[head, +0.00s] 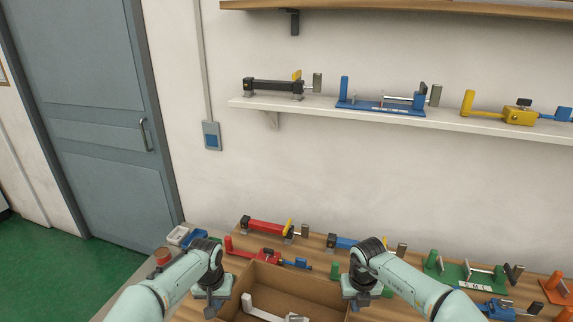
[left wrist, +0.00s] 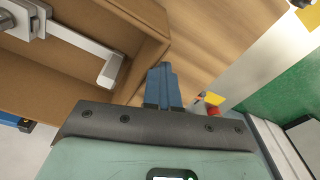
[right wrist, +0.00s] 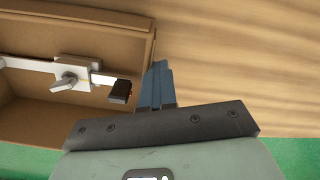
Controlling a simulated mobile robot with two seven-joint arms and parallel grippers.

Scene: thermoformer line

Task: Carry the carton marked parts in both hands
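An open brown cardboard carton (head: 335,291) is at the bottom middle of the head view, between my two grippers. A light grey toggle clamp lies inside it. No "parts" marking is visible from here. My left gripper (head: 212,309) is at the carton's left side; in the left wrist view its blue fingers (left wrist: 163,82) are together just outside the carton wall (left wrist: 148,52). My right gripper (head: 359,300) is at the right side; in the right wrist view its blue fingers (right wrist: 157,82) are together outside the wall (right wrist: 143,50). I cannot tell how firmly either touches.
A wooden bench (head: 330,262) behind the carton holds several clamps, including a red one (head: 268,227) and a green one (head: 465,275). A wall shelf (head: 320,108) with more clamps is above. A grey door (head: 85,120) and green floor (head: 55,275) are at left.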

